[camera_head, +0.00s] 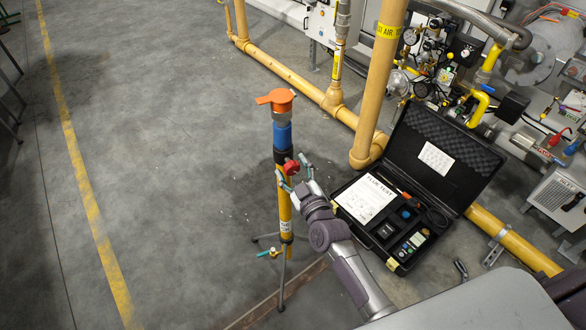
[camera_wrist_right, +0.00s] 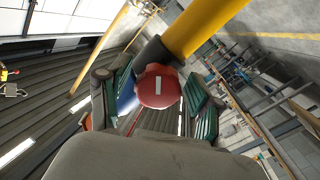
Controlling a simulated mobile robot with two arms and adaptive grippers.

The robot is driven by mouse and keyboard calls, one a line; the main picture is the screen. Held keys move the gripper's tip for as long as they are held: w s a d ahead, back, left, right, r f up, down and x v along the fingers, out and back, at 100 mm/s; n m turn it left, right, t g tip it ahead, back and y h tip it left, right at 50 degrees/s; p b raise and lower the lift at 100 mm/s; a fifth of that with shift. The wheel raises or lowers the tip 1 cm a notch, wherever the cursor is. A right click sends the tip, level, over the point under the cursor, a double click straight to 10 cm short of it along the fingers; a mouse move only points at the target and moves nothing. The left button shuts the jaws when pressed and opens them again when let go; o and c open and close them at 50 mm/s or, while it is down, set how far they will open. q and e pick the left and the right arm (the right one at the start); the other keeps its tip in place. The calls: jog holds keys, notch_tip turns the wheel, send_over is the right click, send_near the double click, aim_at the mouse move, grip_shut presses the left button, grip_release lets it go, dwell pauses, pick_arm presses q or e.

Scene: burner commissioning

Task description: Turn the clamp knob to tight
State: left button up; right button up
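The clamp knob is red and sits on the side of an upright stand; it shows in the head view (camera_head: 291,167) and large in the wrist view (camera_wrist_right: 145,92), with a short white bar on its face. The stand has an orange top (camera_head: 281,98), a blue section (camera_head: 282,136) and a yellow lower tube (camera_head: 284,212) on thin legs. My right gripper (camera_head: 293,173) is at the knob, its green-padded fingers (camera_wrist_right: 160,100) spread on either side of it. A gap shows at the left finger; contact at the right is unclear. My left gripper is out of view.
An open black case (camera_head: 463,165) with a white sheet and small instruments stands on the floor right of my right arm. Yellow pipes (camera_head: 280,72) and a gauge panel lie behind. The floor left of the stand is clear up to a yellow line (camera_head: 85,190).

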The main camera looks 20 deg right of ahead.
jog(key=c, duration=1)
jog(key=shift+o, duration=0.2)
